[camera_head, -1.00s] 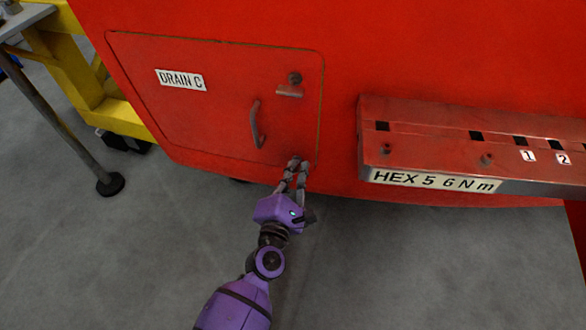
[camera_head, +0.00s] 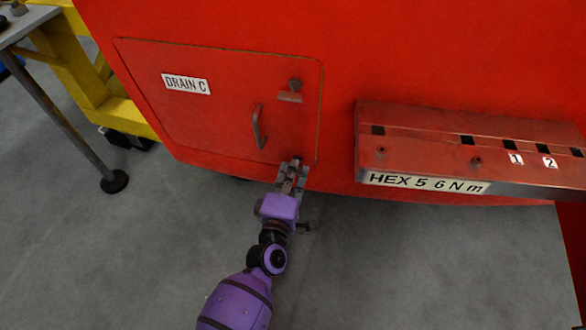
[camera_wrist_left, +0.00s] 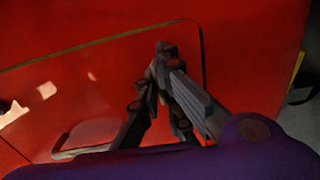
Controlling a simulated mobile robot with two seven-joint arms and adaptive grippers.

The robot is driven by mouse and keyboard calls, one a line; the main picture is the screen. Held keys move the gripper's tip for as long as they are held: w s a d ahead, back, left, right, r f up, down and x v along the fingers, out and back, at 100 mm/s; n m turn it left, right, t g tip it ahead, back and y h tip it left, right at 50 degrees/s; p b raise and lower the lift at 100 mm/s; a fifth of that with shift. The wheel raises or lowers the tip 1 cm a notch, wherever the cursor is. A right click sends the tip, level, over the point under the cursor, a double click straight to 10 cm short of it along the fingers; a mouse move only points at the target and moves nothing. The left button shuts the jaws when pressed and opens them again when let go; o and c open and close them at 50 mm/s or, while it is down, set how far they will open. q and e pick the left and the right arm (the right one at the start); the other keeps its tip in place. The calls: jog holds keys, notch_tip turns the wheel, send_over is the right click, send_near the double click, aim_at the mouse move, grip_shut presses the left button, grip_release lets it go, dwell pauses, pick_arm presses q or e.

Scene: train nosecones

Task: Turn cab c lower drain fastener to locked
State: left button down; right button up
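The red drain C panel (camera_head: 215,125) has a dark upper fastener (camera_head: 295,84) near its top right corner. The lower drain fastener (camera_head: 296,159) is a small dark knob near the bottom right corner, partly covered by my left gripper (camera_head: 293,168). In the left wrist view the fingers of my left gripper (camera_wrist_left: 162,72) converge on the dark fastener head (camera_wrist_left: 166,48) and look shut on it. Whether the fastener is locked cannot be told. My right gripper is not in view.
A curved handle (camera_head: 258,127) is on the panel, left of the gripper. A red rack (camera_head: 440,150) labelled HEX 5 6 Nm juts out to the right. A yellow frame (camera_head: 85,85) and a table leg (camera_head: 75,130) stand at left. Grey floor below is clear.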

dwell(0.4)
pick_arm(q)
jog(key=c, duration=1.9)
grip_release()
jog(key=shift+c, duration=0.2)
jog(key=v, duration=1.2)
